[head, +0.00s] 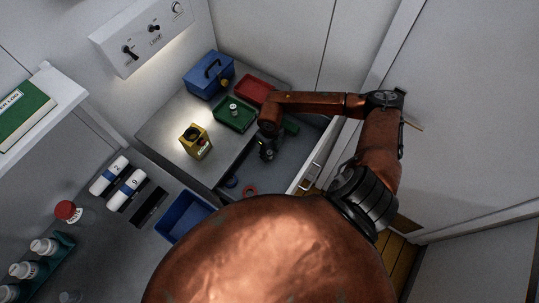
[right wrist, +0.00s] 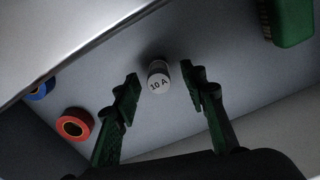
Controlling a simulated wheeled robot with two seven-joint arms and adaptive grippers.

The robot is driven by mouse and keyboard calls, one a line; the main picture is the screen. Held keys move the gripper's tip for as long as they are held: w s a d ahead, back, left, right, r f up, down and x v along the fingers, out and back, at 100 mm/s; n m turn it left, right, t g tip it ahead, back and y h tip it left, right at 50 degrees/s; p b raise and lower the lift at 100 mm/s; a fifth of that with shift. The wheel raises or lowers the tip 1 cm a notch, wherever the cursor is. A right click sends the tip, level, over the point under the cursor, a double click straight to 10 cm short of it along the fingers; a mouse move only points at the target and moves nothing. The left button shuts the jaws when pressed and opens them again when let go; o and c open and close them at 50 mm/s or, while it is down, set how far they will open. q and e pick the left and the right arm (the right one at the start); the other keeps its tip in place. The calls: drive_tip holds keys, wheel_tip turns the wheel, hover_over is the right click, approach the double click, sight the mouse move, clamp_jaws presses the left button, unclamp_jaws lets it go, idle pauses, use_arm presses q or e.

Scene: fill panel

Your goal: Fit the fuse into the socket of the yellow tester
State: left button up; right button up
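The yellow tester (head: 196,142) stands on the grey counter, with a dark round opening on its top. A white cylindrical fuse (right wrist: 159,82) marked "10 A" shows in the right wrist view, in the open drawer. My right gripper (head: 267,154) reaches down into this drawer. In the right wrist view, its green fingers are open, one on each side of the fuse, with gaps visible on both sides. The fuse cannot be made out in the head view. My left gripper is out of view.
The drawer (head: 290,155) also holds a red tape roll (right wrist: 75,125), a blue roll (right wrist: 41,88) and a green object (right wrist: 292,22). On the counter are a green tray (head: 247,124) with a small pale item, a red tray (head: 252,91) and a blue toolbox (head: 207,80).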

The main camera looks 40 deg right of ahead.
drive_tip(key=shift+f, duration=0.45)
drive_tip(key=shift+c, duration=0.6)
clamp_jaws()
